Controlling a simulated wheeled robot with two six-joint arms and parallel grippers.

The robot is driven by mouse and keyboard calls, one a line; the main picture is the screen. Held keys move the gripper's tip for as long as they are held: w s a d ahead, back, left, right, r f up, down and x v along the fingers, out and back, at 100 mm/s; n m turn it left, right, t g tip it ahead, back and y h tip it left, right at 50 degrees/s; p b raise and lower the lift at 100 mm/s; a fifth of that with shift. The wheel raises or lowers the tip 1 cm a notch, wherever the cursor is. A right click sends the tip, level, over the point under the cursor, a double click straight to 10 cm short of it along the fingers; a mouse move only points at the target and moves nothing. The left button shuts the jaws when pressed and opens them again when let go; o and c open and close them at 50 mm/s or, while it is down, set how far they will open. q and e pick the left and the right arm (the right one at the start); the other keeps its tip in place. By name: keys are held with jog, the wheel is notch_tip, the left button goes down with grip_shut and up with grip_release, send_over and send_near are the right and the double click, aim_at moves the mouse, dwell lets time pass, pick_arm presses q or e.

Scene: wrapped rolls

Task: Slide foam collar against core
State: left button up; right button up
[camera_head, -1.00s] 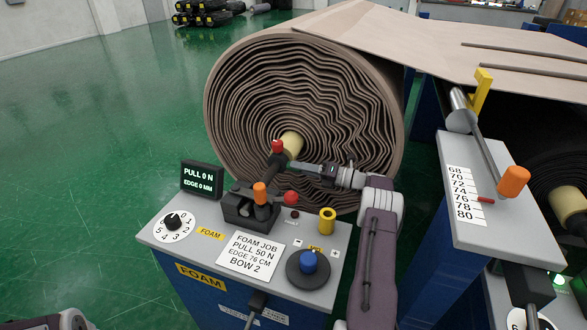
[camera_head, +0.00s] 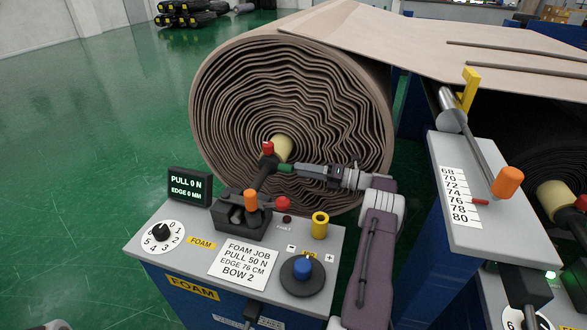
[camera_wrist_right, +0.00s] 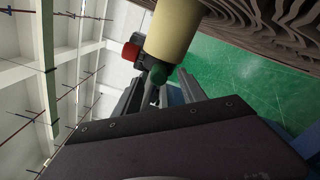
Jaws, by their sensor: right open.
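The pale yellow core (camera_head: 283,149) shows at the middle of the brown wound roll (camera_head: 225,110); it is large at the top of the right wrist view (camera_wrist_right: 170,32). A dark shaft with a red knob (camera_head: 267,148) runs from the bench clamp towards the core. My right gripper (camera_head: 292,168) is open beside the shaft, just in front of the roll. In the right wrist view a green knob (camera_wrist_right: 158,74) lies at the mouth of the open fingers; contact cannot be told. I cannot clearly pick out the foam collar from the dark parts there.
The foam bench (camera_head: 210,265) carries a display (camera_head: 189,186) reading PULL 0 N, EDGE 0 MM, a dial (camera_head: 162,236), an orange-topped lever (camera_head: 250,200), a yellow ring post (camera_head: 320,225) and a blue knob (camera_head: 302,266). A scale stand (camera_head: 490,190) is at right. Green floor is clear at left.

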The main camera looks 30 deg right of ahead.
jog(key=v, duration=0.5)
dwell(0.4)
